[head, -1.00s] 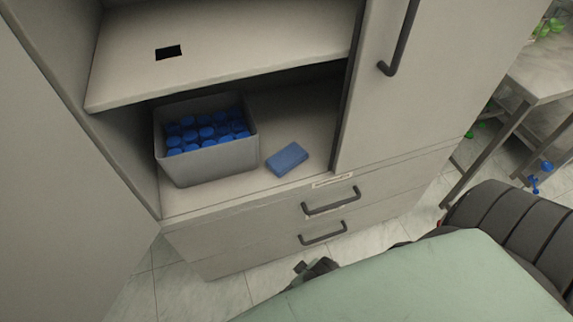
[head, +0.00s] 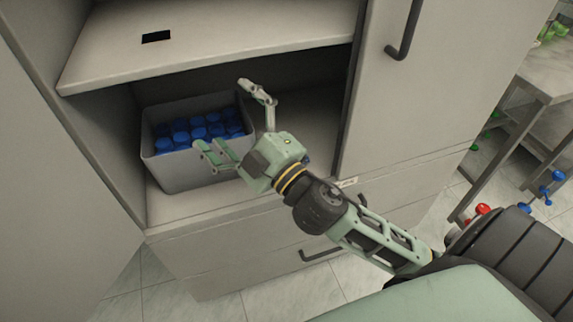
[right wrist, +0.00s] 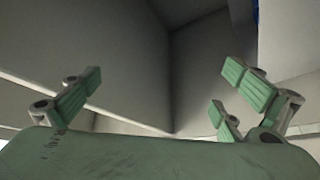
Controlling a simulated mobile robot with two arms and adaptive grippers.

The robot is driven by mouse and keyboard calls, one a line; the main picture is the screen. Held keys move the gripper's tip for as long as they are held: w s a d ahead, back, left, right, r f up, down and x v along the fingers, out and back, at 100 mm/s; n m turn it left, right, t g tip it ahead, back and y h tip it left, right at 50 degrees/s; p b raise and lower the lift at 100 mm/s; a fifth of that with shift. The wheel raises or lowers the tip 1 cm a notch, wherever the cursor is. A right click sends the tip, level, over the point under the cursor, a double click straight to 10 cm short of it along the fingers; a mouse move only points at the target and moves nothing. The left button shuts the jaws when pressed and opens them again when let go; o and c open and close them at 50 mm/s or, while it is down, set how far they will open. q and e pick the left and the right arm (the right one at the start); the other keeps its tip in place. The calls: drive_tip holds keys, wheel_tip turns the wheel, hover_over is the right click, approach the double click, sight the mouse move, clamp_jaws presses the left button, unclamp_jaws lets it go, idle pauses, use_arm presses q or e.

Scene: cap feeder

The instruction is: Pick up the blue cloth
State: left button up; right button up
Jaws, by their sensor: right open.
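My left gripper is not in view.
The grey bin (head: 193,172) of blue caps stands on the lower shelf, just left of my right gripper. An upper shelf (head: 215,45) overhangs it. A closed door panel (head: 425,90) with a dark handle bounds the opening at right.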

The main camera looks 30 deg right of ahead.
drive_tip(key=s+a+r+n+g+y, duration=0.2)
drive_tip(key=a+r+n+g+y, duration=0.15)
drive_tip(key=a+n+y, duration=0.5)
drive_tip(key=s+a+f+n+g+y, duration=0.35)
drive_tip(key=f+n+g, duration=0.25)
drive_tip(key=n+g, duration=0.6)
drive_tip(key=w+d+f+n+h, duration=0.2)
drive_tip(key=d+f+n+h, duration=0.3)
drive_tip(key=d+f+h, duration=0.5)
drive_tip(key=w+d+f+m+h, duration=0.1)
drive_tip(key=d+f+h, duration=0.15)
drive_tip(key=d, duration=0.65)
drive_tip(key=d+f+h, duration=0.1)
drive_tip(key=d+h, duration=0.3)
drive_tip(key=d, duration=0.5)
drive_tip(key=shift+g, duration=0.35)
drive_tip(key=x, duration=0.4)
drive_tip(key=b+x, duration=0.1)
drive_tip(key=x, duration=0.2)
drive_tip(key=shift+w+a, duration=0.1)
drive_tip(key=shift+a, duration=0.3)
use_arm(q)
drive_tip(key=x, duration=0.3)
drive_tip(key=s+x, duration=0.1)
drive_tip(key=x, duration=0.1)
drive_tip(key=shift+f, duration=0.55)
use_arm(e)
drive_tip(key=shift+r, duration=0.1)
